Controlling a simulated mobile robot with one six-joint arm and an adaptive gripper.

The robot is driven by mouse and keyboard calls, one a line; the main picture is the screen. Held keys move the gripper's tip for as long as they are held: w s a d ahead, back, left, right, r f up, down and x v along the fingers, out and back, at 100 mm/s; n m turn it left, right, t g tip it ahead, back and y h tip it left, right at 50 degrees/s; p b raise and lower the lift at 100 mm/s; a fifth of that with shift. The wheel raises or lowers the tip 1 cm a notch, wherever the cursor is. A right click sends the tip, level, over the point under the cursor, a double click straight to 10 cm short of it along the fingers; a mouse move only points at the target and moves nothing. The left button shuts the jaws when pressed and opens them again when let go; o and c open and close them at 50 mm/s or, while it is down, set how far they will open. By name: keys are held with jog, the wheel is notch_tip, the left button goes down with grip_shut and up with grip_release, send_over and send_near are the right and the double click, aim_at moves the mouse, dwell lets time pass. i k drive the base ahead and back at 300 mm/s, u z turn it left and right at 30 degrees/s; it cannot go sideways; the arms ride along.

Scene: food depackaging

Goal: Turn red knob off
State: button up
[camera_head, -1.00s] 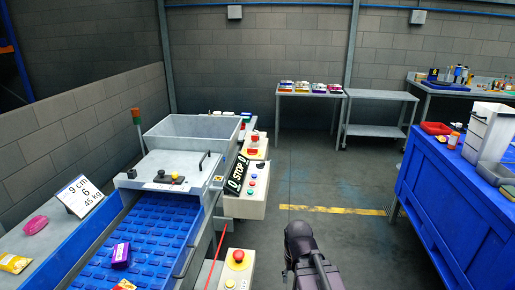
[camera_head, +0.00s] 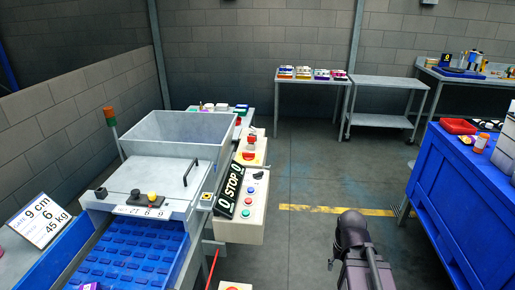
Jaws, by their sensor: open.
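A red knob on a yellow plate (camera_head: 248,156) is on the far part of the machine's side, behind the STOP sign. Another red button (camera_head: 251,139) is just behind it. A third red knob on yellow (camera_head: 235,287) is cut off by the bottom edge. At this size I cannot tell which one is the task's red knob or how it is set. My dark arm rises from the bottom, right of the machine and apart from these controls. My gripper's fingers do not show.
The sloping control box (camera_head: 238,228) has a STOP sign (camera_head: 229,191) and coloured buttons. The blue conveyor (camera_head: 130,254) and grey hopper (camera_head: 181,136) are left. A blue workbench (camera_head: 453,195) is right. The floor (camera_head: 310,165) between is clear.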

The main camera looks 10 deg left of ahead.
aim_at(247, 156)
jog(key=u, duration=0.2)
jog(key=i, duration=1.3)
jog(key=u, duration=0.55)
